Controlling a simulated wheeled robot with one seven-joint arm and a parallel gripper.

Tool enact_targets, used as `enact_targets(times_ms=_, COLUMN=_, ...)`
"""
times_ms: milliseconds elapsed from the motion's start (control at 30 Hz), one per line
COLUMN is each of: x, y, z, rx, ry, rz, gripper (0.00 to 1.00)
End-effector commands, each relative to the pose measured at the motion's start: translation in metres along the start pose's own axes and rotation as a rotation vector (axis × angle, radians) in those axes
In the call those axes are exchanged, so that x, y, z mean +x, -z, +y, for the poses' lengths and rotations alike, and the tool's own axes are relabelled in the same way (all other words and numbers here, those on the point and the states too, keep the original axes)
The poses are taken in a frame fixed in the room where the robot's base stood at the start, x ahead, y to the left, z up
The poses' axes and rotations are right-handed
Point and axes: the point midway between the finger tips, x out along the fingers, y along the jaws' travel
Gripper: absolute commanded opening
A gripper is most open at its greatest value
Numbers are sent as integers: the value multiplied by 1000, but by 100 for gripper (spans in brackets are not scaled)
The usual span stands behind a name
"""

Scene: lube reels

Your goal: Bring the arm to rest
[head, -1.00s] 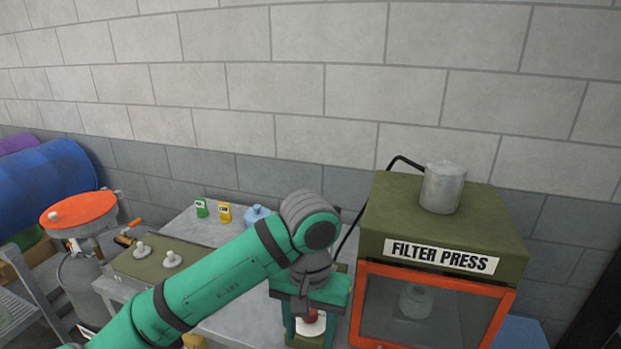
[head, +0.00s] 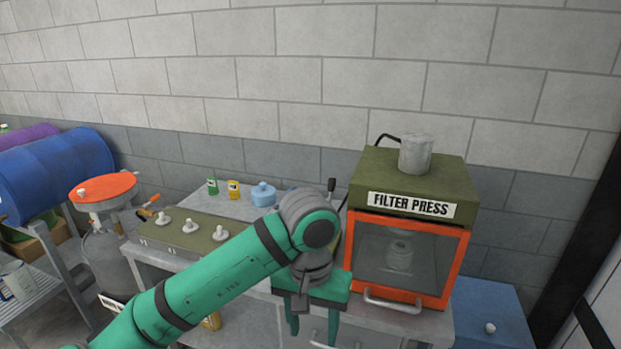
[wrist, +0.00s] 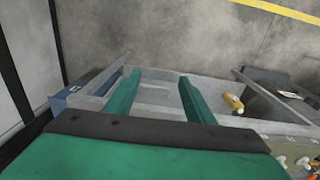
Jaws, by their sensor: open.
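My green arm reaches across the lower middle of the head view, bent at the elbow. My gripper (head: 313,328) points down in front of the grey counter (head: 215,265), left of the filter press. Its two green fingers are apart with nothing between them. The wrist view shows the same open gripper (wrist: 160,78), with the grey counter or cabinet and the concrete floor beyond the fingers.
The filter press (head: 411,190) has its orange-framed door shut and a pale part behind the glass. An olive panel with white knobs (head: 190,228), small bottles and a blue can (head: 263,194) are on the counter. A yellow bottle (wrist: 233,102) lies low. A blue cabinet (head: 495,315) stands right.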

Motion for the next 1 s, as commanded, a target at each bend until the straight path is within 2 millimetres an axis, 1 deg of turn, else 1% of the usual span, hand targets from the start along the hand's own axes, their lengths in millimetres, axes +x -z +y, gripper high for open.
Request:
enact_targets(times_ms=267, x=13, y=19, z=32, rx=35, ry=-115, rz=81, gripper=49)
enact_targets(times_ms=467, x=21, y=36, z=63, rx=62, ry=-229, rz=164, gripper=49)
enact_targets(times_ms=567, x=25, y=47, z=84, rx=77, ry=-307, rz=222, gripper=49)
enact_targets(times_ms=700, x=28, y=67, z=123, rx=93, ry=-455, rz=333, gripper=49)
enact_targets(times_ms=800, x=26, y=80, z=151, rx=96, ry=-564, rz=421, gripper=49)
enact_targets(times_ms=900, x=23, y=92, z=173, rx=86, ry=-665, rz=507, gripper=49)
enact_targets(times_ms=1000, x=20, y=102, z=191, rx=64, ry=-757, rz=593, gripper=49)
